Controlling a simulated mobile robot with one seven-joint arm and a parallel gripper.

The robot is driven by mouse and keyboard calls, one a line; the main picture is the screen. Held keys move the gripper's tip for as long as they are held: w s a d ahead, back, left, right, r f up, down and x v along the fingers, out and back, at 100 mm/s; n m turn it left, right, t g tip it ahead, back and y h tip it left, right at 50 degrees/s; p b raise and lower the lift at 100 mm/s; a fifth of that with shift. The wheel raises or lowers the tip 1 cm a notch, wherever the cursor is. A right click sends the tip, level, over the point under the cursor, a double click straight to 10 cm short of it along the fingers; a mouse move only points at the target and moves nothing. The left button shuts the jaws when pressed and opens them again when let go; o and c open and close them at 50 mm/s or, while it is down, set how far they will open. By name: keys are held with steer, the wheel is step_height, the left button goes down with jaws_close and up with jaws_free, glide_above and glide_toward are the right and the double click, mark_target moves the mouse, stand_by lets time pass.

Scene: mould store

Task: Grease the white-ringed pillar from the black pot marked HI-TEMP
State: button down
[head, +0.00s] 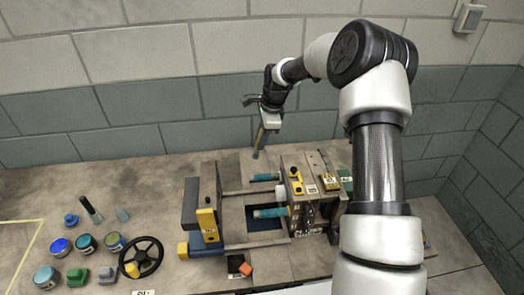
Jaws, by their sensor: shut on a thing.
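My gripper (270,116) is high over the back of the bench, shut on a long grey and yellow tool (262,139). The tool hangs nearly upright, its dark tip pointing down behind the mould. Two teal pillars lie level at the mould block (310,190): a rear pillar (265,177) and a front pillar (270,212). Several round pots stand at the left, including a dark-sided pot (87,243). Their markings are too small to read.
A black handwheel (141,257) lies right of the pots. A dark upright plate with a yellow part (206,222) stands left of the pillars. Small yellow pieces (296,182) sit on the mould block. The wall rises behind the bench; the bench's back left is clear.

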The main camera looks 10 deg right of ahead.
steer(key=shift+f, duration=0.1)
steer(key=shift+a+f+g+h+b, duration=0.25)
steer(key=shift+f+g+h+b, duration=0.25)
steer(key=shift+f+h+b, duration=0.2)
steer(key=shift+f+g+h, duration=0.2)
steer(key=shift+g+h, duration=0.1)
steer(key=shift+h, duration=0.2)
steer(key=shift+h+b, duration=0.5)
steer(key=shift+h, duration=0.1)
steer(key=shift+d+r+g+h, duration=0.15)
steer(key=shift+r+g+h, duration=0.2)
steer(key=shift+h, duration=0.25)
steer(key=shift+d+f+b, duration=0.2)
steer(key=shift+d+b, duration=0.1)
step_height(320, 180, down, 5)
steer(key=d+b, duration=0.1)
steer(key=d, duration=0.2)
steer(key=a+r, duration=0.2)
steer(key=r, duration=0.1)
steer(key=shift+a, duration=0.4)
steer(key=shift+a+r+p, duration=0.35)
steer(key=shift+r, duration=0.05)
